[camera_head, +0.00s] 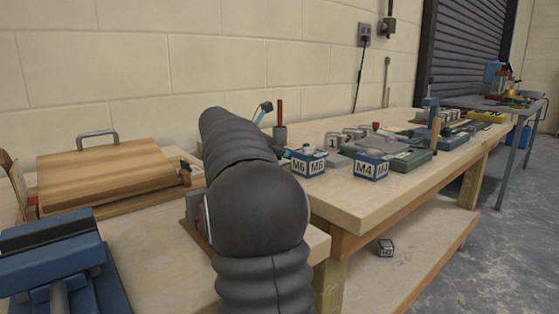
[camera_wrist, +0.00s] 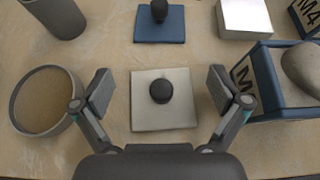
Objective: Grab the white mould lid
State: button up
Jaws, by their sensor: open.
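The white mould lid (camera_wrist: 182,117) is a square off-white plate with a round black knob in its middle, lying flat on the bench in the wrist view. My gripper (camera_wrist: 159,90) is open, with one finger to each side of the lid and its knob. The fingers look apart from the lid; their exact height above it I cannot tell. In the head view my dark arm covers the middle of the scene, and I cannot make out the gripper or the lid there.
Behind the lid lie a blue lid (camera_wrist: 147,30) with a black knob and a white block (camera_wrist: 243,17).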

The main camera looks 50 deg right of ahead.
jog(key=shift+d+f, duration=0.1)
jog(key=shift+d, duration=0.1)
jog(key=shift+c, duration=0.2)
jog(key=c, duration=1.2)
